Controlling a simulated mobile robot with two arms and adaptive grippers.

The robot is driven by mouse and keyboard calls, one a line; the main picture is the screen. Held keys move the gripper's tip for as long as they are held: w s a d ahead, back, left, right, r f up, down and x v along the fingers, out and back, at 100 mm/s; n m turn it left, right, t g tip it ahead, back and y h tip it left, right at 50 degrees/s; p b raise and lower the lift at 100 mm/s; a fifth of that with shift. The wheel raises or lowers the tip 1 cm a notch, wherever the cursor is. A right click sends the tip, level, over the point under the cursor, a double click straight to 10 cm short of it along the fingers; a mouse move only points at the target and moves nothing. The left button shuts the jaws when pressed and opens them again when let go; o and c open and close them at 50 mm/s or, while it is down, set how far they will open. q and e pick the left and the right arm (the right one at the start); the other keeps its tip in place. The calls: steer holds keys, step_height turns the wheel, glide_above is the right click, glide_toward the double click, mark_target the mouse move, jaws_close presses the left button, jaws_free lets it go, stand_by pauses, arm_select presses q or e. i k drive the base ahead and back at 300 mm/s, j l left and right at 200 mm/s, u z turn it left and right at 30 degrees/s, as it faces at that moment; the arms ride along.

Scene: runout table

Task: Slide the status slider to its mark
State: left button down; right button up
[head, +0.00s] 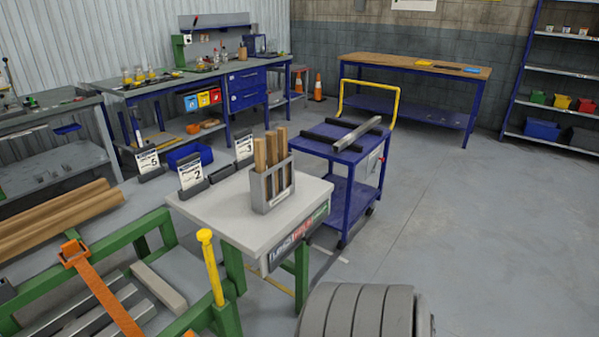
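A status board (296,236) hangs along the front edge of the small runout table (225,205). It shows a light section with lettering at the left, a red section in the middle and a green section at the right. It is seen at a steep angle and is small, so I cannot make out the slider knob or its mark clearly. Neither of my grippers is in view.
A grey holder with wooden sticks (272,190) and numbered cards (191,174) stand on the table. A yellow-topped post (210,265) and green frame are at left. A blue cart (340,175) stands behind. Floor at right is clear.

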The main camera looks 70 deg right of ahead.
mark_target(309, 241)
steer(key=z, duration=2.3)
